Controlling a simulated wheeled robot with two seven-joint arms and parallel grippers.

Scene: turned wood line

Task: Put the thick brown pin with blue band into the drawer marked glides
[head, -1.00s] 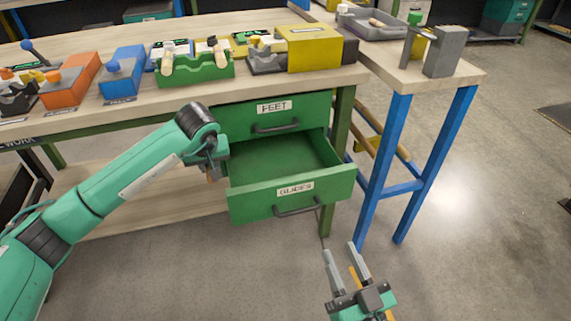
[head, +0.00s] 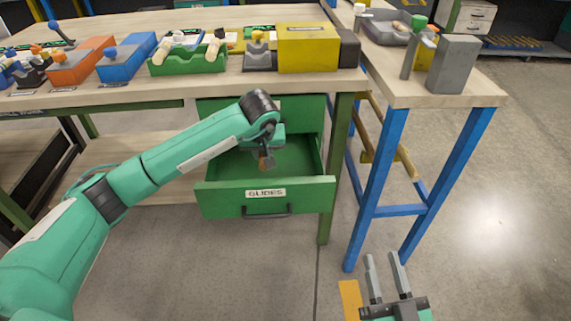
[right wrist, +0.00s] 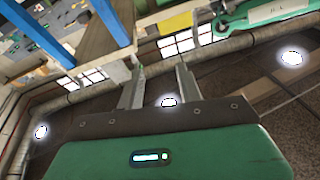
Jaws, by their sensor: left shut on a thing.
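The drawer marked glides (head: 225,203) is pulled open below the workbench, and the visible part of its floor is bare. My left gripper (head: 267,161) points down over the open drawer, shut on a small brown piece (head: 263,163), which I take to be the thick brown pin. Its blue band cannot be made out, and the gripper hides most of it. My right gripper (head: 386,277) is open and empty, low in front of the blue-legged side table. Its spread fingers also show in the right wrist view (right wrist: 159,88).
Another green drawer (head: 300,108), shut, sits above the open one, partly behind my left arm. On the bench (head: 210,92) stand a yellow box (head: 308,50), a green tray (head: 165,68) and blue and orange blocks. A side table (head: 400,94) stands right of the drawers.

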